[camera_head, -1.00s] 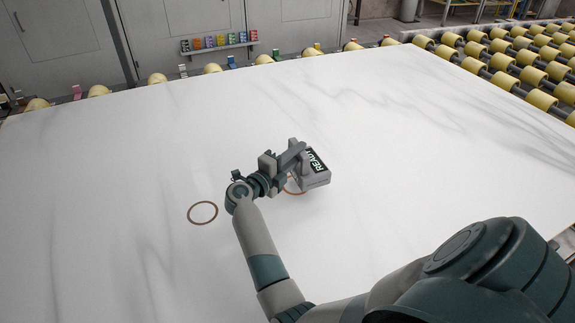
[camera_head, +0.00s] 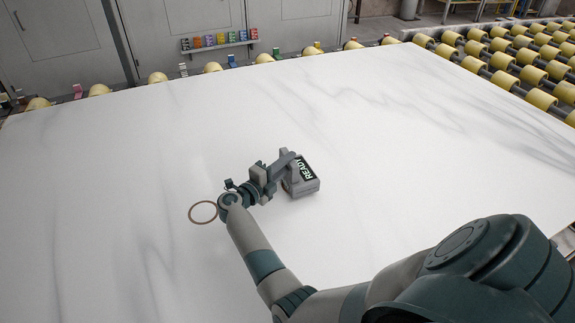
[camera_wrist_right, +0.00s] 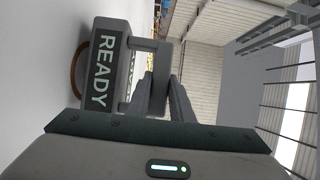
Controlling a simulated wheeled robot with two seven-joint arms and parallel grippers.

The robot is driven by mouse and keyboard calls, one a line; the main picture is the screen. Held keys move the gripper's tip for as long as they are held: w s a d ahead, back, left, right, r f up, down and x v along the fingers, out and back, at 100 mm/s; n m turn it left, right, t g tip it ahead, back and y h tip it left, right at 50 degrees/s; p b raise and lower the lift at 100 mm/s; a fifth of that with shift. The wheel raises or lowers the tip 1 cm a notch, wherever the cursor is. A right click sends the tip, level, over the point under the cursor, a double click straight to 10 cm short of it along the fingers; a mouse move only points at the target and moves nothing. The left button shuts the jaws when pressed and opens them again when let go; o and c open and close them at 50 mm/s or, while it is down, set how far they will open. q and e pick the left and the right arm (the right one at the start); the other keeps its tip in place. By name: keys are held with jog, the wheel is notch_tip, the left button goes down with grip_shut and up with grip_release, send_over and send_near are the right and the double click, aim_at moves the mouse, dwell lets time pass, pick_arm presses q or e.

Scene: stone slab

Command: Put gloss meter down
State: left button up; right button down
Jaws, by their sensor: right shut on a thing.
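The gloss meter (camera_head: 301,184) is a grey box with a handle and a dark display reading READY. My right gripper (camera_head: 287,159) is shut on its handle, which shows between the fingers in the right wrist view (camera_wrist_right: 160,97). There the meter (camera_wrist_right: 121,75) is at the left, with a brown ring (camera_wrist_right: 75,70) partly hidden behind it. In the head view the meter covers nearly all of that ring. I cannot tell whether the meter's underside touches the slab. My left gripper is in neither view.
The white stone slab (camera_head: 400,150) is wide and mostly bare. A second brown ring (camera_head: 191,216) lies left of the meter. Yellow rollers (camera_head: 480,65) stand beyond the slab's right edge. A small shelf of coloured items (camera_head: 220,41) is at the back.

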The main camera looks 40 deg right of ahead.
jog(key=shift+f, duration=0.55)
jog(key=shift+f, duration=0.15)
jog(key=shift+f, duration=0.1)
jog(key=c, duration=1.6)
grip_release()
jog(key=shift+o, duration=0.2)
jog(key=shift+r, duration=0.2)
